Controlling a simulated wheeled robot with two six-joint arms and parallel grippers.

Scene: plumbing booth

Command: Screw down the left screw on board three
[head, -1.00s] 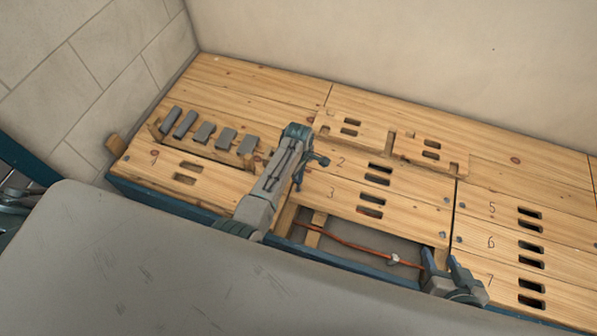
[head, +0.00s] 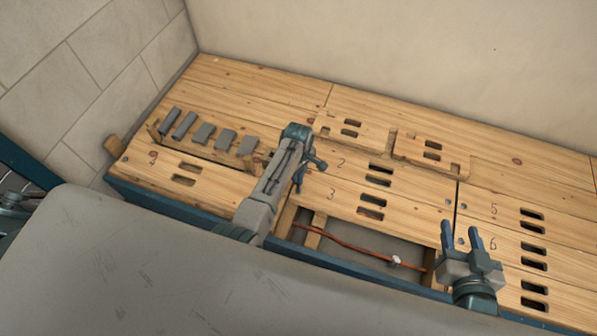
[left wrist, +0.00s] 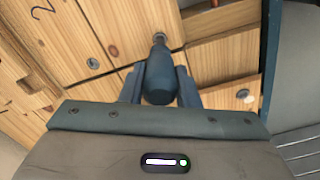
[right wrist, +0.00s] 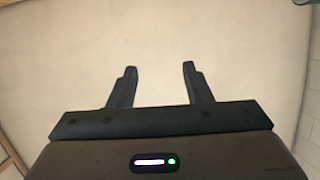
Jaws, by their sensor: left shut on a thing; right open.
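Board three (head: 345,200) lies in the bench top, with a numeral 3 and two slots, in front of board two (head: 350,168). My left gripper (left wrist: 158,92) is shut on a dark blue screwdriver (left wrist: 158,72). The screwdriver's tip is at a screw (left wrist: 160,38) at board three's left end in the left wrist view; whether it is seated in the head cannot be told. In the head view my left arm hides that screw, and a bit of the screwdriver (head: 298,181) shows. My right gripper (head: 461,232) is open and empty above the bench, right of board three.
An open gap in front of board three holds a copper pipe (head: 350,246) with a pale fitting (head: 396,261). A rack of grey blocks (head: 205,133) stands at the left. Two notched wooden pieces (head: 432,151) lie behind board two. The right wrist view shows mostly bare wall.

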